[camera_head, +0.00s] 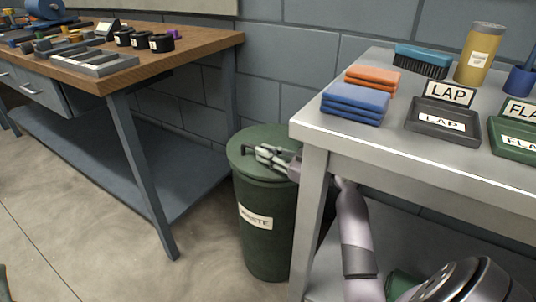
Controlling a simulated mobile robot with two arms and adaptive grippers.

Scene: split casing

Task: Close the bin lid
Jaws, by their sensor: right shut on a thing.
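The green waste bin (262,232) stands on the floor between the two benches, with a label on its front. Its round green lid (262,136) lies roughly flat across the top of the bin. I see no clear gap at the front rim; the rear edge is hard to judge. My right gripper (262,154) is over the lid, reaching in from the right past the grey bench leg. It is shut on a part of the lid; its fingers hide the exact grip point. My left gripper is not in view.
A grey bench (330,148) stands close right of the bin, bearing folded cloths (357,101), a brush (422,62), a yellow canister (480,55) and labelled trays (443,121). A wooden-topped bench (200,48) is at left. Floor in front of the bin is clear.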

